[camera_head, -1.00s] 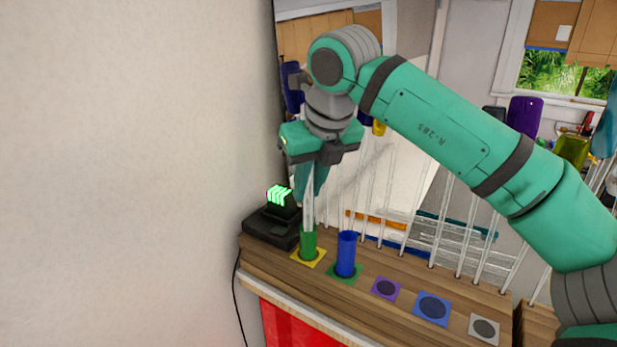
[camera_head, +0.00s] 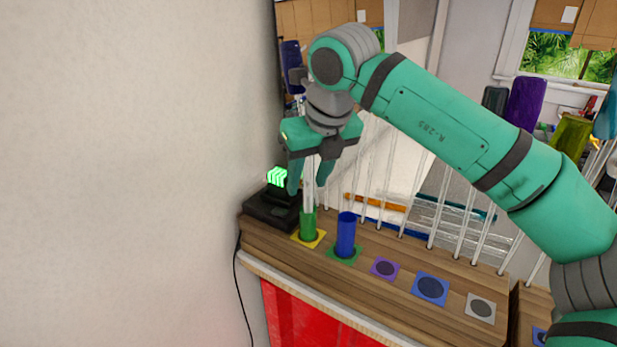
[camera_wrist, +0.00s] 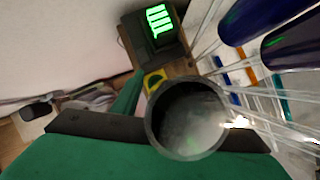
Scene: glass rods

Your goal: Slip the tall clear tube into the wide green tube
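The tall clear tube (camera_head: 309,188) stands upright with its lower end inside the green tube (camera_head: 308,225). The green tube stands on a yellow square at the left end of the wooden top. My gripper (camera_head: 308,186) is open, with one finger on each side of the clear tube and gaps showing between. In the wrist view a round open tube end (camera_wrist: 187,118) is close to the camera, most likely the clear tube's top. One green finger shows beside it; the other is hidden there.
A blue tube (camera_head: 346,235) stands on a green square just right. A black device with a lit green display (camera_head: 277,178) sits at the left by the wall. Several thin clear rods stand along the back edge. Purple, blue and grey squares (camera_head: 482,307) lie empty to the right.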

